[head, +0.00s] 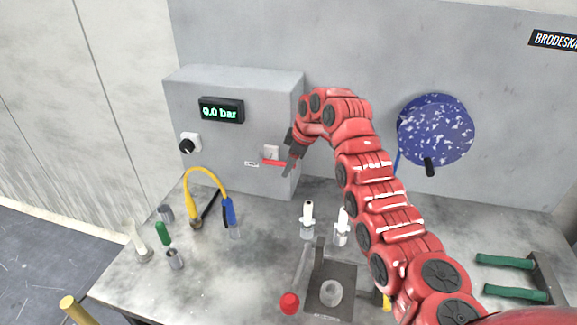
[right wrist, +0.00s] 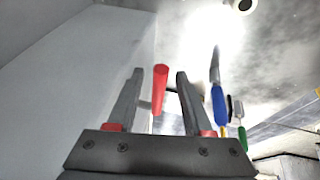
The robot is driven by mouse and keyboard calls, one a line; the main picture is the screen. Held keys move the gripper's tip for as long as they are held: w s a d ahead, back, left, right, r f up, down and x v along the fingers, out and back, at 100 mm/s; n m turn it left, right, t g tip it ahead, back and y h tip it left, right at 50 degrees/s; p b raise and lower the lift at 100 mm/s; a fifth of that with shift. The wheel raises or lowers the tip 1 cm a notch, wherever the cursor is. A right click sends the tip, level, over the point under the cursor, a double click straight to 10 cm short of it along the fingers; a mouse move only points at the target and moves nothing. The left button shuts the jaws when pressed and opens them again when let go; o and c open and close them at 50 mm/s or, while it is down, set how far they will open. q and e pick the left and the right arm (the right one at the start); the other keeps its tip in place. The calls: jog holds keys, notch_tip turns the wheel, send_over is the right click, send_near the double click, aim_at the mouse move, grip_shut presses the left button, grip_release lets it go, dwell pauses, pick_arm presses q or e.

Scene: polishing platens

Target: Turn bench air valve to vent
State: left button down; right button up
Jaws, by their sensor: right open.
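The air valve's red lever (head: 274,162) lies about level on the front of the grey bench box (head: 225,135), below a small pale plate. A small label (head: 252,163) is left of its tip, too small to read. My right gripper (head: 290,163) is open at the lever's right part, in front of the box. In the right wrist view the red lever (right wrist: 160,88) stands between the two spread fingers of the gripper (right wrist: 159,76), with a gap visible on each side. My left gripper is not in view.
The box display (head: 221,110) reads 0.0 bar, above a black knob (head: 188,145).

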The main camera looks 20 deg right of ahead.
jog(key=b+v, duration=0.1)
jog(key=v, duration=1.5)
jog(key=shift+s+r, duration=0.2)
jog(key=shift+w, duration=0.1)
